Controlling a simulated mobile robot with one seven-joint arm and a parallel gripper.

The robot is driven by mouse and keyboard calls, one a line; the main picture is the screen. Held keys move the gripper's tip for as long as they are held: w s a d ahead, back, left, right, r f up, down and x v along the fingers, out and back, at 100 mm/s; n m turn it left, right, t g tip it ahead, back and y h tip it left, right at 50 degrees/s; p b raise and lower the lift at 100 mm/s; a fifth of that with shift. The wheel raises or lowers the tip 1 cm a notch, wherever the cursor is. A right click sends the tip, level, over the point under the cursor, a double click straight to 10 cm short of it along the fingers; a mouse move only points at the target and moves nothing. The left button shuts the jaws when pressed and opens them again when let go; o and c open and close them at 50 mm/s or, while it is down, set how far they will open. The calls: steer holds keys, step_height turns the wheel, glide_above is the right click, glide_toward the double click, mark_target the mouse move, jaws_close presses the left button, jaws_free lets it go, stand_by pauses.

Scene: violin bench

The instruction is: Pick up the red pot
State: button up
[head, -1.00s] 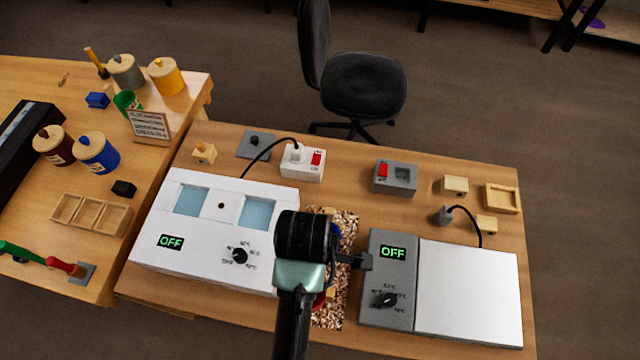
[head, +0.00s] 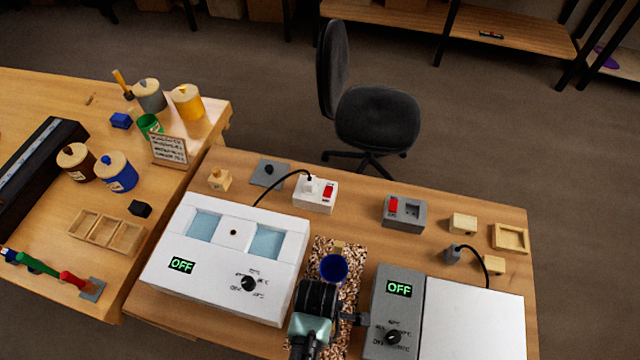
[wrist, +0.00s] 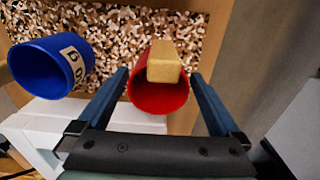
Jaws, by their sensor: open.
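The red pot (wrist: 157,97) lies between the two open fingers of my gripper (wrist: 163,95) in the wrist view. Its round opening faces the camera, and a light wooden block-like piece (wrist: 165,62) shows over its upper part. I cannot tell whether the fingers touch the pot. In the head view my gripper (head: 350,318) is low over the speckled mat (head: 322,250) and hides the red pot. A blue pot (head: 333,268) with a pale label stands on the mat just beyond; it also shows left of the fingers in the wrist view (wrist: 42,72).
A white two-well heater (head: 215,275) is close on the left of the mat, and a grey hot plate control box (head: 397,310) close on the right; both read OFF. A white power strip (head: 315,195) and a grey switch box (head: 404,214) sit behind.

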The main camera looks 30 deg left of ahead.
steer(key=shift+f, duration=0.95)
steer(key=c, duration=1.2)
steer(key=shift+o, duration=0.2)
steer(key=shift+r, duration=0.1)
